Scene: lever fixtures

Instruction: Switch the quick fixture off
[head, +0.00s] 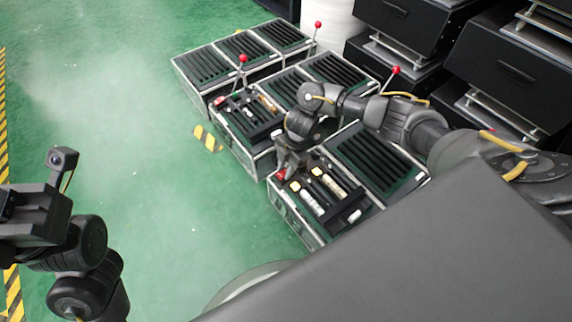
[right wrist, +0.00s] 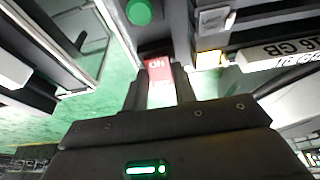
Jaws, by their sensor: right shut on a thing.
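The nearest crate (head: 283,205) holds the fixture, with long slots and pale labelled modules. My right gripper (head: 283,170) is at its left end, over a red piece (head: 280,175). In the right wrist view the gripper (right wrist: 160,90) has its dark fingers shut on either side of this red label piece (right wrist: 157,68). The piece bears white lettering that reads like "ON", upside down. Its lower end is hidden by the gripper. My left gripper (head: 30,213) is at the left edge, far from the crates; its fingertips do not show.
More slotted crates (head: 208,65) stand behind, some with red-ball levers (head: 243,59). Another lever ball (head: 396,70) shows beyond my right arm. Black drawer racks (head: 500,70) stand at the upper right. A green round knob (right wrist: 139,12) is near the gripper. The green floor at left is clear.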

